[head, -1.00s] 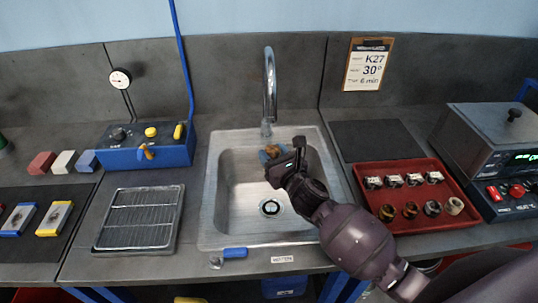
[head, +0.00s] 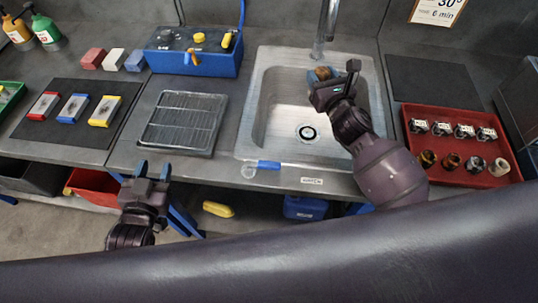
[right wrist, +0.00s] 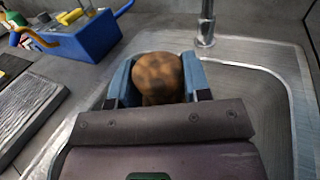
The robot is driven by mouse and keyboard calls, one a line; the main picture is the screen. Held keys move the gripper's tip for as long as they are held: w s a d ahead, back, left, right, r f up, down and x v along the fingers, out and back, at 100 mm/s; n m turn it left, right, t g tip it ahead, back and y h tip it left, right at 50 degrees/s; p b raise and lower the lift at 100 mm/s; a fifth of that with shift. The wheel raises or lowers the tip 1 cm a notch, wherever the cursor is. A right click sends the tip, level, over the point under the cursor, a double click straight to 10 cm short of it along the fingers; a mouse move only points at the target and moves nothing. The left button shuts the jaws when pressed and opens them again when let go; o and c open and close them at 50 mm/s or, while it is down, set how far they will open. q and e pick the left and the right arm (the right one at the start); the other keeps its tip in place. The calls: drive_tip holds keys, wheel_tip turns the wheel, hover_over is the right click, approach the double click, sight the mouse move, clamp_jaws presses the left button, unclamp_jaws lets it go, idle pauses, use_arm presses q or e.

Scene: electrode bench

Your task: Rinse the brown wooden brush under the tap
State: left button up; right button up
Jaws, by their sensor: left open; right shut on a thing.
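The brown wooden brush (head: 322,72) is in my right gripper (head: 325,80), over the back part of the sink (head: 262,100). In the right wrist view the brush (right wrist: 158,75) shows as a rounded, patchy brown end between two blue fingers; the rest is hidden by the gripper. The metal tap (head: 326,25) stands behind the sink, its spout end just beyond the brush; it also shows in the right wrist view (right wrist: 206,25). I see no water stream. My left gripper (head: 153,172) is open and empty in front of the bench edge.
A wire rack tray (head: 185,122) and a blue control box (head: 193,62) lie left of the sink. A blue-handled tool (head: 268,165) lies at the sink's front edge. A red tray (head: 448,160) with several small parts is on the right.

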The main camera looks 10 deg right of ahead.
use_arm(q)
drive_tip(key=w+d+r+g+h, duration=0.1)
drive_tip(key=w+d, duration=0.1)
drive_tip(key=w+d+r+m+g+h, duration=0.1)
drive_tip(key=d, duration=0.2)
drive_tip(key=w+d+r+m+h, duration=0.1)
drive_tip(key=w+d, duration=0.1)
drive_tip(key=shift+w+d+g, duration=0.3)
drive_tip(key=shift+w+g, duration=0.05)
drive_tip(key=shift+g, duration=0.05)
drive_tip(key=w+d+r+m+g+h, duration=0.1)
drive_tip(key=d+r+m+g+h, duration=0.25)
drive_tip(key=d, duration=0.45)
drive_tip(key=m+g+y, duration=0.5)
drive_tip(key=m+g, duration=0.7)
approach(270, 164)
drive_tip(key=shift+t, duration=0.25)
drive_tip(key=x, duration=0.8)
drive_tip(key=shift+s+d+f, duration=0.15)
drive_tip(key=shift+s+f, duration=0.05)
drive_tip(key=shift+f, duration=0.15)
clamp_jaws()
